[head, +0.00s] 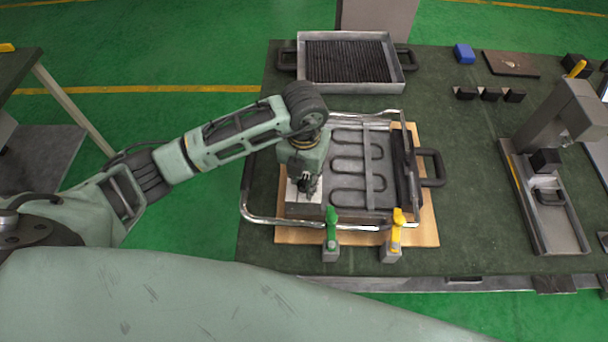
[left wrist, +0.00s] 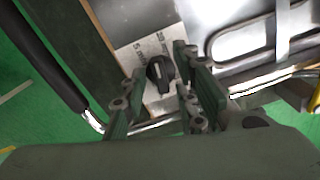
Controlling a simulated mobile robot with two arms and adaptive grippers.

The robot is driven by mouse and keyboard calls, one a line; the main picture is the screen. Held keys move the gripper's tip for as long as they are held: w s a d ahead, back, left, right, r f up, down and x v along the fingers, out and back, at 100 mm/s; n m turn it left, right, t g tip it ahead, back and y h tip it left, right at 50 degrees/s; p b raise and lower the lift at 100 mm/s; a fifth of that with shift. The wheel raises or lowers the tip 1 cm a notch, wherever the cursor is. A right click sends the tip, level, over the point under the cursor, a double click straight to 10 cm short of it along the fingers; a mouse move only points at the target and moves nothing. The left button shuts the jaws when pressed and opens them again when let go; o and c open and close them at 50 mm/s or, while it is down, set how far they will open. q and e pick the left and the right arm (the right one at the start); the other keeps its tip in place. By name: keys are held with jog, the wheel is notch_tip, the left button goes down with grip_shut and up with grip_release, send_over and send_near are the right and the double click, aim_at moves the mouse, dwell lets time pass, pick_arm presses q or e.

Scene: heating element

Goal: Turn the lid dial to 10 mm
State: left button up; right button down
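The lid dial is a small black knob (left wrist: 161,72) on a pale plate (left wrist: 142,56) with printed mm markings, seen in the left wrist view. The pointer setting is too small to read. My left gripper (left wrist: 160,88) is open, with its two fingers on either side of the knob and gaps between them and it. In the head view my left gripper (head: 307,184) points down over the left end of the metal lid (head: 350,137), and the arm hides most of the dial. My right gripper is in neither view.
A chrome tube frame (head: 243,200) surrounds the lid on a wooden board (head: 428,225). Green (head: 332,222) and yellow (head: 398,222) toggle levers stand at the front. A ribbed tray (head: 350,88) lies behind. A grey press-like fixture (head: 560,120) stands right.

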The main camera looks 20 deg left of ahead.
pick_arm(q)
jog(key=shift+f, duration=0.35)
jog(key=c, duration=0.6)
grip_shut()
jog(key=m+b, duration=0.1)
jog(key=b, duration=0.1)
jog(key=m+b, duration=0.2)
jog(key=shift+w+a+f+m, duration=0.1)
jog(key=shift+w+f+m, duration=0.1)
jog(key=shift+m, duration=0.1)
jog(key=shift+r+m+b, duration=0.25)
jog(key=shift+m+b, duration=0.15)
jog(key=shift+s, duration=0.1)
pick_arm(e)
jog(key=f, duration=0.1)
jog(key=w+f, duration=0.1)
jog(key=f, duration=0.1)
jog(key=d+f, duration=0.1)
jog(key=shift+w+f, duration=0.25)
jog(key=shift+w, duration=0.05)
pick_arm(q)
jog(key=o, duration=0.6)
grip_release()
